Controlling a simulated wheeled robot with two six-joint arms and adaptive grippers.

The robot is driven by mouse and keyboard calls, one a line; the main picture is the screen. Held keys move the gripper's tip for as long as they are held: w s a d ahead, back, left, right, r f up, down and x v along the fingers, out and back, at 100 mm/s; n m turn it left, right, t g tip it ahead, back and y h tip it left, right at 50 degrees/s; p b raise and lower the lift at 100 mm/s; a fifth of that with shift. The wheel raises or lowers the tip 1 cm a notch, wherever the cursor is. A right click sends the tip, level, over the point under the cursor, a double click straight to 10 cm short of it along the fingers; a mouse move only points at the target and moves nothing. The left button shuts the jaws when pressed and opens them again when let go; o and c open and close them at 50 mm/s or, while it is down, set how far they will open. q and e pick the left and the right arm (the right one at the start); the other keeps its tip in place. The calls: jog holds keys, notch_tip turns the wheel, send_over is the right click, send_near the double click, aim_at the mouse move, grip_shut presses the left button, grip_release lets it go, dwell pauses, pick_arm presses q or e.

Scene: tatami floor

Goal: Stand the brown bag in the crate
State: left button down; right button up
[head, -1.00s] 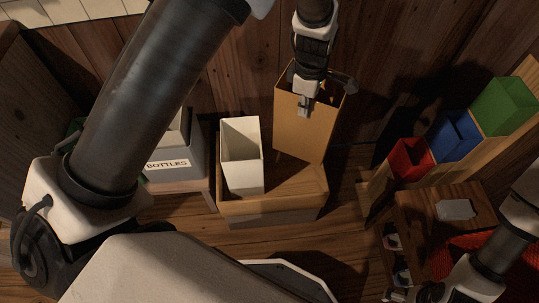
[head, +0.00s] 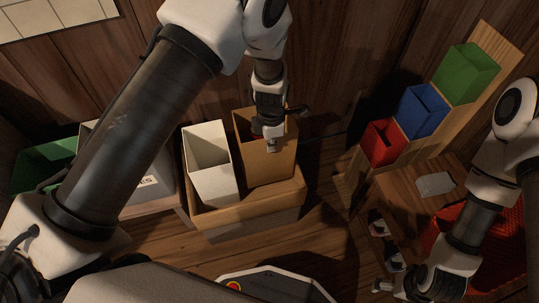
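The brown bag (head: 262,166) is upright in the right part of the wooden crate (head: 250,217), beside a white bag (head: 211,176). Its lower part is hidden behind the crate's front wall, so I cannot see whether its base touches the bottom. My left gripper (head: 271,145) comes down from above and is shut on the bag's near top edge. My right gripper (head: 386,287) is low at the right, well away from the crate; its fingers are too small to read.
A grey bin (head: 150,189) and a green bin (head: 43,165) stand left of the crate. Red (head: 383,146), blue (head: 422,112) and green (head: 468,75) boxes sit on a stepped wooden rack at the right. A small wooden table (head: 405,205) stands below them. A wooden wall is behind.

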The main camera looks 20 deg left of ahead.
pick_arm(q)
jog(key=b, duration=0.1)
send_over(270, 165)
jog(key=shift+w+f, duration=0.1)
jog(key=shift+f, duration=2.35)
jog(key=c, duration=1.3)
grip_release()
jog(key=shift+r, duration=0.35)
notch_tip(270, 165, up, 12)
jog(key=p, duration=0.3)
jog(key=shift+d+f, duration=0.1)
jog(key=shift+f, duration=0.05)
